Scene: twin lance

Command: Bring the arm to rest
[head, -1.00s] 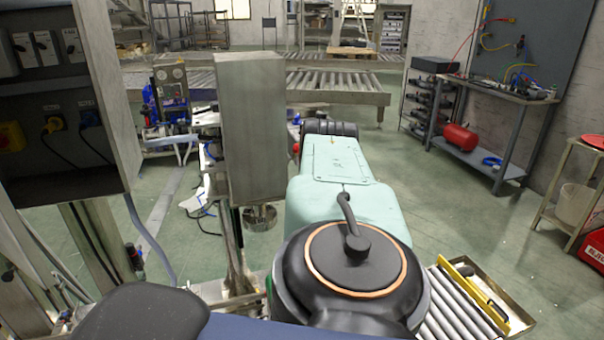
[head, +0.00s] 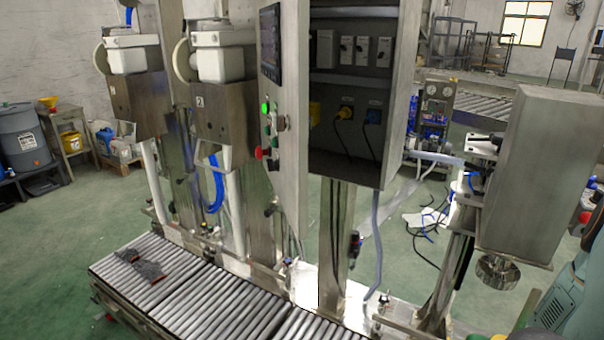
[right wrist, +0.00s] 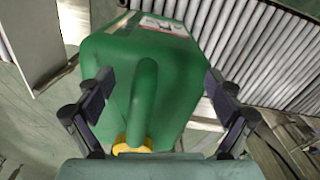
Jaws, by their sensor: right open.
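In the right wrist view my right gripper (right wrist: 158,90) is open, with one dark finger on each side of the picture. Beyond and between the fingers is a green canister (right wrist: 178,85) with a moulded handle and a yellow cap (right wrist: 132,146). The fingers are not closed on its handle; whether they touch its sides I cannot tell. In the head view part of my own teal arm shows at the right edge, but neither gripper is visible. My left gripper is in no view.
The head view shows a roller conveyor (head: 205,300) along the front of a filling machine with two numbered heads. An open electrical cabinet (head: 350,110) stands mid-picture, and a grey metal box (head: 545,170) hangs close to my arm. Green floor is clear at left (head: 60,230).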

